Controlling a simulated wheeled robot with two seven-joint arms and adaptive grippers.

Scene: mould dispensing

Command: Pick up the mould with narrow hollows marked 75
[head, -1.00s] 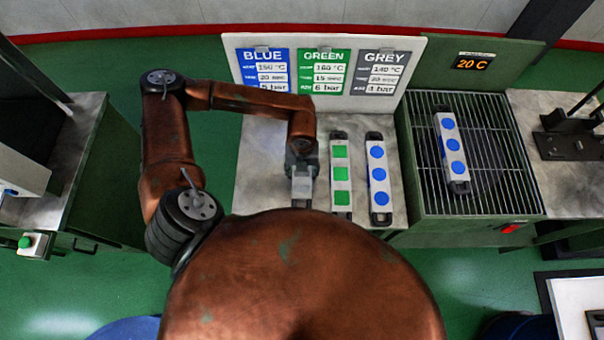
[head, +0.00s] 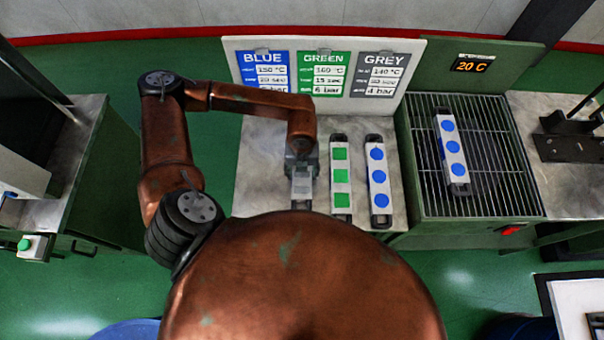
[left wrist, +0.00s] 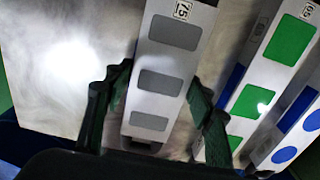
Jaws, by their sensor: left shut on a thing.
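The mould marked 75 (left wrist: 158,83) shows in the left wrist view. It is a light grey bar with narrow dark grey hollows and the number at its far end. My left gripper (head: 302,187) is over the left part of the worktop, and its dark fingers also show in the left wrist view (left wrist: 168,98). They are shut on the mould, one on each long side near its lower part. In the head view the gripper and wrist hide most or all of this mould. My right gripper is in neither view.
A mould with green square hollows (head: 340,175) and one with blue round hollows (head: 377,178) lie close on the right. Another blue mould (head: 451,150) lies on the grille (head: 500,160). A settings board (head: 410,62) stands behind. Worktop (head: 262,150) is clear left of my gripper.

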